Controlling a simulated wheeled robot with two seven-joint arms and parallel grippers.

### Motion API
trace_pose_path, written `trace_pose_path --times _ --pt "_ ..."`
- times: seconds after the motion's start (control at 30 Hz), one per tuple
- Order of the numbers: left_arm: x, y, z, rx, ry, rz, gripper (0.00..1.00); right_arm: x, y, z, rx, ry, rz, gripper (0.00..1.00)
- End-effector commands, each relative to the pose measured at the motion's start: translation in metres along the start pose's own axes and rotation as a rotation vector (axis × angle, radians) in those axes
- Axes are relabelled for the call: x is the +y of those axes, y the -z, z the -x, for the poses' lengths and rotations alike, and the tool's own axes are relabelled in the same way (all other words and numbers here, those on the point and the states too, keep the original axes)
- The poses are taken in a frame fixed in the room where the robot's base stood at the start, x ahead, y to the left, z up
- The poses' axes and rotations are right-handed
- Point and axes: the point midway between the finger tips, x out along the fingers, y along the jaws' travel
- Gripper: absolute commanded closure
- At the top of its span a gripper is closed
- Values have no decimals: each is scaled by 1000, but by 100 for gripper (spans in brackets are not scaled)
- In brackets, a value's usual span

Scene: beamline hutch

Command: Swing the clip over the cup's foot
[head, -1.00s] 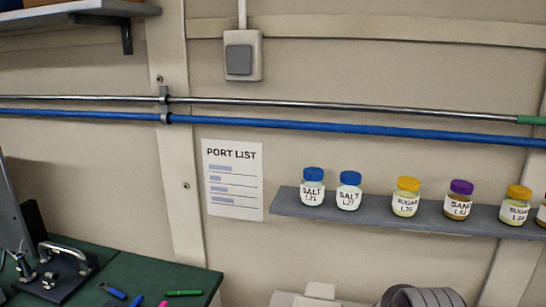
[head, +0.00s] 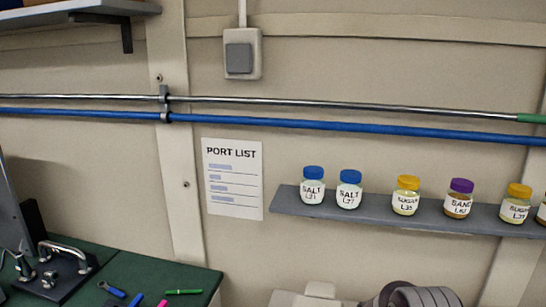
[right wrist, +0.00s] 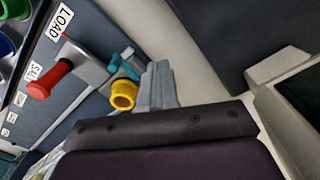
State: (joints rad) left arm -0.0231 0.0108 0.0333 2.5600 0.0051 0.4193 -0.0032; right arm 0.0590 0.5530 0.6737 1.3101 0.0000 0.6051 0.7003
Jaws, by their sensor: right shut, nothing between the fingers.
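In the right wrist view, a yellow round hollow piece (right wrist: 123,95), which may be the cup, sits on a grey bracket on a dark panel. A teal piece (right wrist: 124,67), possibly the clip, is just above it; I cannot tell how far it reaches over the cup. My right gripper (right wrist: 160,72) is shut and empty. In the picture its grey fingers are just right of the yellow piece; I cannot tell whether they touch. The cup's foot is not clear. My left gripper is in neither view. The head view shows neither cup nor clip.
A red handle (right wrist: 40,87) sticks out left of the yellow piece, near a LOAD label (right wrist: 61,22). In the head view, a shelf (head: 285,203) holds several labelled jars. A green bench (head: 140,272) at lower left carries pens and a metal clamp (head: 65,257).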

Motion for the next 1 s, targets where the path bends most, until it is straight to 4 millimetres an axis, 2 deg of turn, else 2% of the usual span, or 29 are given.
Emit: trace_pose_path --times 0.7,1.0 --pt "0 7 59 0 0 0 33 6 -10 70 0 0 0 100" --pt "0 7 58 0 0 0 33 6 -10 70 0 0 4 100"
